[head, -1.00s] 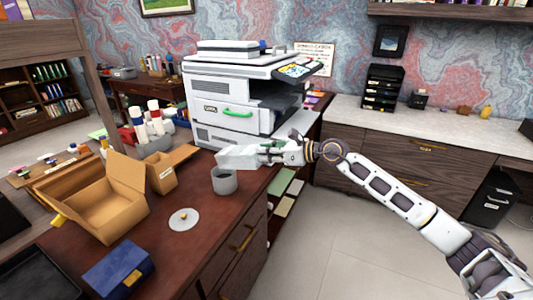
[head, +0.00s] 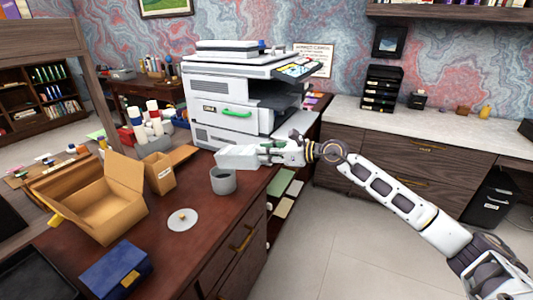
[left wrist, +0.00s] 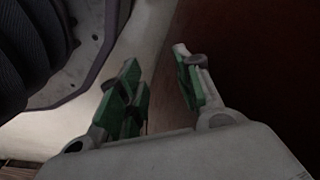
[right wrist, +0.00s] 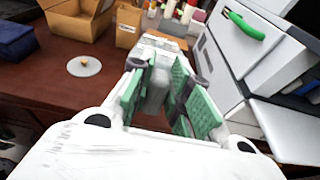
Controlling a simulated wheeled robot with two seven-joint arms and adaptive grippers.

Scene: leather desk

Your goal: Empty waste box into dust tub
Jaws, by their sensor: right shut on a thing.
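The waste box (head: 236,158) is a pale grey-white box in the head view, held level above the desk by my right gripper (head: 277,153), which is shut on it at its right end. In the right wrist view the box (right wrist: 158,88) sits between the green pads of the right gripper (right wrist: 165,92). The dust tub (head: 223,181) is a grey round open tub on the desk, just below and in front of the box. A pale round lid with a knob (head: 183,219) lies flat left of the tub. My left gripper (left wrist: 158,92) is open and empty in the left wrist view.
A large printer (head: 235,100) stands behind the box. An open cardboard box (head: 105,203), a smaller carton (head: 162,178) and a blue box (head: 116,270) stand on the left. The desk (head: 213,236) is bare in front of the tub.

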